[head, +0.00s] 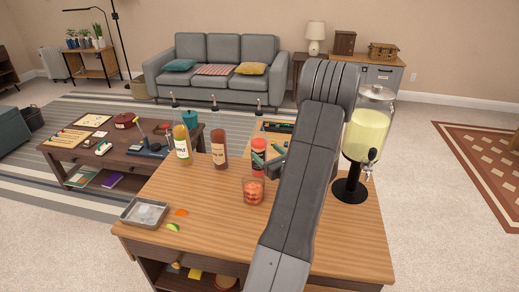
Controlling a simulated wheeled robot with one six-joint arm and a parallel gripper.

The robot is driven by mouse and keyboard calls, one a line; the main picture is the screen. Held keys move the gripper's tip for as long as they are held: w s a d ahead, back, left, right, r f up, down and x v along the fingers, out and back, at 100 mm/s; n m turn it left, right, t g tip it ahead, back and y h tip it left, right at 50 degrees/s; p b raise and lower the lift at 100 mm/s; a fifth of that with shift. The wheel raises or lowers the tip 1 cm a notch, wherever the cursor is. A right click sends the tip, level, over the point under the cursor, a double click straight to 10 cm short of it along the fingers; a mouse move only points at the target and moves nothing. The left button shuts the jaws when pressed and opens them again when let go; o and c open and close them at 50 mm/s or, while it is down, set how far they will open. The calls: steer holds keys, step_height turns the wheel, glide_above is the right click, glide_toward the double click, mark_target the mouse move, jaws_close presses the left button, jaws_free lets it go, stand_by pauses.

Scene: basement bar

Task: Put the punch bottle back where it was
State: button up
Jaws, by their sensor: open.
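Three bottles with dark pour spouts stand upright in a row on the wooden counter (205,212): a yellow one (182,148), a brownish one (219,150) and a red one (259,146). I cannot read the labels, so which is the punch bottle is unclear; the red one is nearest my gripper. My gripper (265,162) is open, with its greenish fingertips at the lower part of the red bottle. The arm and gripper hide part of that bottle, and I cannot tell whether the fingers touch it. A glass with red-orange contents (254,191) stands in front.
A drink dispenser (367,135) on a black stand is right of my arm. A metal tray (128,220), an orange piece (181,212) and a green wedge (172,227) lie at the front left. The counter's left middle is clear.

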steer(key=v, duration=0.5)
steer(key=shift+s+b, duration=0.1)
steer(key=shift+b, duration=0.2)
